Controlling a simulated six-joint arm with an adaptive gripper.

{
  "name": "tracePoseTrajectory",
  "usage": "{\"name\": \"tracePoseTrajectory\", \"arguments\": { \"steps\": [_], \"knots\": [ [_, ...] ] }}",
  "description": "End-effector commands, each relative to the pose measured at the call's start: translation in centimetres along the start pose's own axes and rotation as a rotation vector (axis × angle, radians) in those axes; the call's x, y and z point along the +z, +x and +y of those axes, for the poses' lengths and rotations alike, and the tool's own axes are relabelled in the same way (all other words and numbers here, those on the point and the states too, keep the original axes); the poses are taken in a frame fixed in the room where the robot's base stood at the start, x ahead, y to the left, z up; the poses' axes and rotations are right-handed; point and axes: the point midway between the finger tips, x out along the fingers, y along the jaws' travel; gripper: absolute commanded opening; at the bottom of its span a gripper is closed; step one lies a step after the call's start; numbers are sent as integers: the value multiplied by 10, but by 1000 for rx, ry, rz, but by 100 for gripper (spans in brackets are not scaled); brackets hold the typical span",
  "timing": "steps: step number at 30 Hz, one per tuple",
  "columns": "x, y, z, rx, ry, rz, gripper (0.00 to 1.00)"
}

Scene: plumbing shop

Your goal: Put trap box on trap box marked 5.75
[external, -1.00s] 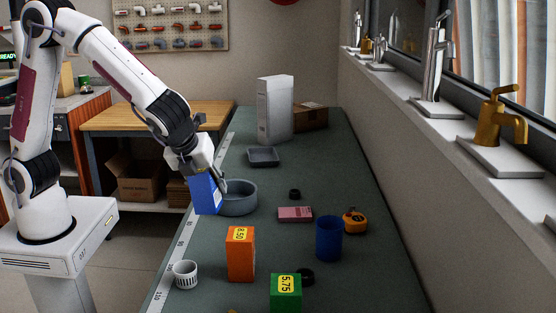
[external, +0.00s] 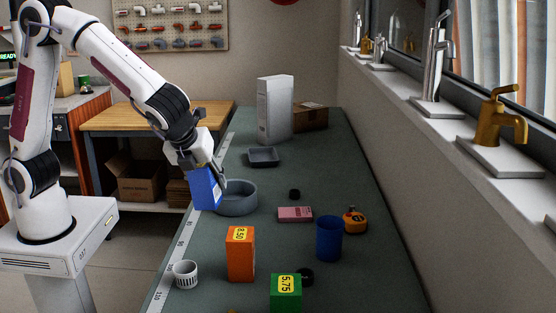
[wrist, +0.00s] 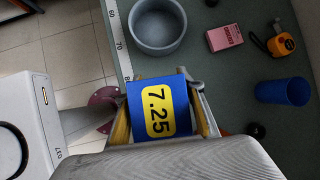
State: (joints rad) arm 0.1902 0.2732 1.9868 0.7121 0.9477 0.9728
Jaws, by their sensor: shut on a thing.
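My gripper (wrist: 163,112) is shut on a blue trap box (external: 205,189) whose yellow label reads 7.25 in the wrist view (wrist: 159,110). The blue box is tilted and held in the air near the left edge of the bench, in front of the grey round bowl. The green trap box (external: 286,294) with a yellow label 5.75 stands at the near end of the bench, cut off by the lower picture edge. An orange trap box (external: 240,254) marked 8.50 stands upright to its left. The green box does not show in the wrist view.
The grey bowl (external: 238,199) also shows in the wrist view (wrist: 158,47). A blue cup (external: 328,239), a pink box (external: 295,214), an orange tape measure (external: 354,220) and black rings lie to the right. A white slotted cup (external: 185,273) stands at the left edge.

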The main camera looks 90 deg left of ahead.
Motion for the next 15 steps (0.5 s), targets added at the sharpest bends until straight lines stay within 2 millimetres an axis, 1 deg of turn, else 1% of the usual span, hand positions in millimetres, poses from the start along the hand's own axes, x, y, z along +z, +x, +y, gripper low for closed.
{"name": "tracePoseTrajectory", "arguments": {
  "steps": [8, 11, 15],
  "knots": [
    [-2, -5, -8, -43, 89, 18, 12],
    [-4, -8, -16, -71, 149, 30, 12],
    [-10, -16, -32, -116, 245, 49, 12]
  ]
}}
